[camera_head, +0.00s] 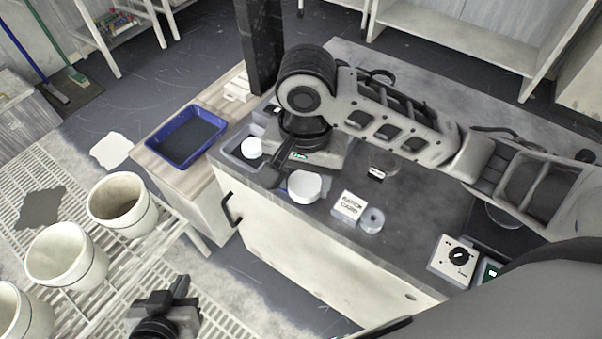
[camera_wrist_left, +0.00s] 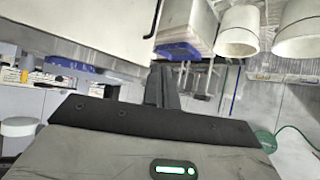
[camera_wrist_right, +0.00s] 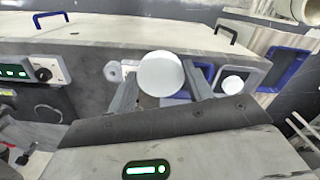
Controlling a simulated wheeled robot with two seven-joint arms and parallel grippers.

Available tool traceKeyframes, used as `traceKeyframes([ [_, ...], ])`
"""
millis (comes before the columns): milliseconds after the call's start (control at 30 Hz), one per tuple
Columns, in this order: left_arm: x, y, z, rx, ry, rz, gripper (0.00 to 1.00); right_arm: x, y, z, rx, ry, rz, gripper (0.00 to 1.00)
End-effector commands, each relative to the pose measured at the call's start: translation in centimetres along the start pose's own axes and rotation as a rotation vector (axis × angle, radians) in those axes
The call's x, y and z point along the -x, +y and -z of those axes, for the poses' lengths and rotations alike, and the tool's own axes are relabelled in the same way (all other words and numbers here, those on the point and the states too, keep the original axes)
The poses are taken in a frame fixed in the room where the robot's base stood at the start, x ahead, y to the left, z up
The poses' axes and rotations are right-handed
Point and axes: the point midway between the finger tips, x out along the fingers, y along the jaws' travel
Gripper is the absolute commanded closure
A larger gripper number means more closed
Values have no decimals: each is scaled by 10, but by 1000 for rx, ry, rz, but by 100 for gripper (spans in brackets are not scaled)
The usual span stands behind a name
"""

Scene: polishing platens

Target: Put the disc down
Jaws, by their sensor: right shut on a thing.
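A white round disc (camera_head: 304,187) is between the fingertips of my right gripper (camera_head: 283,172), above the front part of the dark grey counter (camera_head: 330,215). In the right wrist view the disc (camera_wrist_right: 160,74) sits between the two fingers (camera_wrist_right: 160,90), which are shut on it. I cannot tell whether its underside touches anything. A second white round piece (camera_head: 251,147) lies in a small tray (camera_head: 232,158) at the counter's left end. It also shows in the right wrist view (camera_wrist_right: 232,85). My left gripper (camera_head: 180,287) is shut and empty, low over the floor side; its fingers (camera_wrist_left: 161,84) are together.
A blue tray (camera_head: 161,153) stands on a wooden top left of the counter. A lettered block (camera_head: 349,205), a small clear ring (camera_head: 371,220) and a dial box (camera_head: 453,259) lie along the counter front. Several white buckets (camera_head: 121,205) stand on a slatted rack at left.

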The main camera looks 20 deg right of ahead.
Motion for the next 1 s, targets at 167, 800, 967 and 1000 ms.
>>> traceKeyframes([
  [167,0,0,-6,1,-8,0,100,-11,-9,-15,-150,-4,6,74],
  [800,-9,2,-13,1,-1,-10,100,-90,-42,104,-163,-2,5,74],
  [967,-9,3,-11,0,4,-12,100,-100,-44,112,-160,-3,7,74],
  [1000,-9,3,-11,-1,6,-12,100,-102,-45,114,-161,-3,6,74],
])
